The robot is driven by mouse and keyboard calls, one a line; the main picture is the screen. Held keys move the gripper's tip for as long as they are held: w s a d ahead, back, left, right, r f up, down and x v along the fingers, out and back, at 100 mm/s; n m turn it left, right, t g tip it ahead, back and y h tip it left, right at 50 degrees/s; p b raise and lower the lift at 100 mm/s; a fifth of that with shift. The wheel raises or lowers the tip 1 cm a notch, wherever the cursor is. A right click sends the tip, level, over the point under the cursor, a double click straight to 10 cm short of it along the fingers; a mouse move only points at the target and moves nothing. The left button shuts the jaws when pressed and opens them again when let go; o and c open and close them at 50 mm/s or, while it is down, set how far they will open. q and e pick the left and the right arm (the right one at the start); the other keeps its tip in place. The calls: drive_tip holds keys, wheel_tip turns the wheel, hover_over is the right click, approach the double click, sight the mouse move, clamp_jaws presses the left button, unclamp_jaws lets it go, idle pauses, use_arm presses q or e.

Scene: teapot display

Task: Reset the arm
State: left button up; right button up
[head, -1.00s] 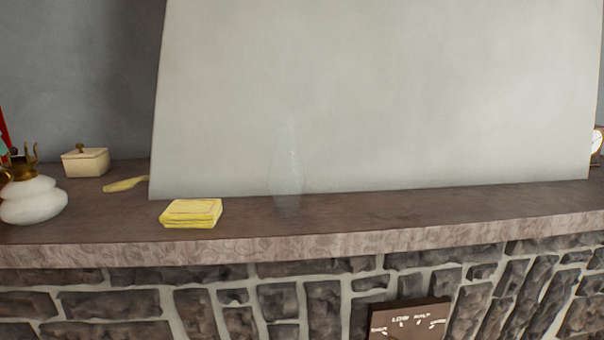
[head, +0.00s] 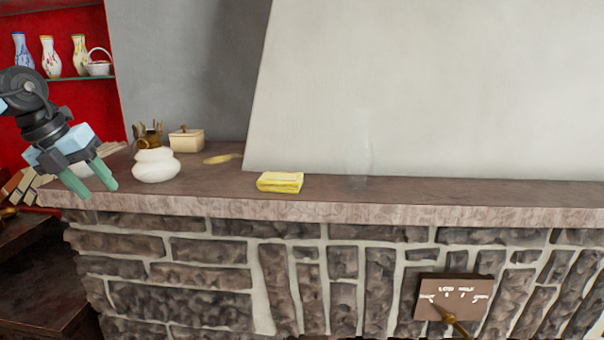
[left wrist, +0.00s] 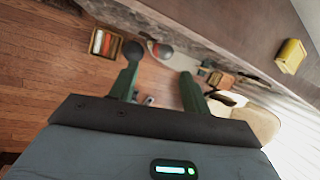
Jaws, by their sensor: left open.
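My left gripper (head: 97,184) is at the left of the head view, pointing down and to the right. Its two green fingers are apart with nothing between them. It is in front of the left end of the stone mantel (head: 235,209), left of the white round teapot-like pot (head: 156,166). In the left wrist view the same open fingers (left wrist: 160,72) reach out over a view of the wooden floor. My right gripper is not in view.
On the mantel are a yellow stack (head: 280,182), a lidded cream box (head: 186,139) and a clear glass vase (head: 361,163). A red shelf (head: 66,98) with vases stands behind at left. A dark wooden surface (head: 40,285) is at lower left. The mantel's right part is mostly clear.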

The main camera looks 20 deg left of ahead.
use_arm(q)
drive_tip(key=s+d+f+n+t+h+p, duration=0.1)
drive_tip(key=s+d+f+n+t+h, duration=0.2)
drive_tip(key=f, duration=0.9)
drive_tip(key=s+d+f+n+t+h, duration=0.15)
drive_tip(key=d+f+n, duration=0.35)
drive_tip(key=f, duration=0.7)
drive_tip(key=s+d+f+n+t+h+p, duration=0.1)
drive_tip(key=s+d+f+n+t+h, duration=0.2)
drive_tip(key=f, duration=0.9)
drive_tip(key=s+d+f+n+y, duration=0.6)
drive_tip(key=s+d+f+n, duration=0.5)
drive_tip(key=s+f, duration=0.1)
drive_tip(key=s+d+f+n+g+p, duration=0.1)
drive_tip(key=s+d+f+n+g, duration=0.2)
drive_tip(key=s+d+n, duration=0.3)
drive_tip(key=s+d+y, duration=0.1)
drive_tip(key=s+d, duration=0.3)
drive_tip(key=d, duration=0.3)
drive_tip(key=shift+d+f+n+p, duration=0.3)
drive_tip(key=shift+f+n, duration=0.05)
drive_tip(key=shift+n, duration=0.05)
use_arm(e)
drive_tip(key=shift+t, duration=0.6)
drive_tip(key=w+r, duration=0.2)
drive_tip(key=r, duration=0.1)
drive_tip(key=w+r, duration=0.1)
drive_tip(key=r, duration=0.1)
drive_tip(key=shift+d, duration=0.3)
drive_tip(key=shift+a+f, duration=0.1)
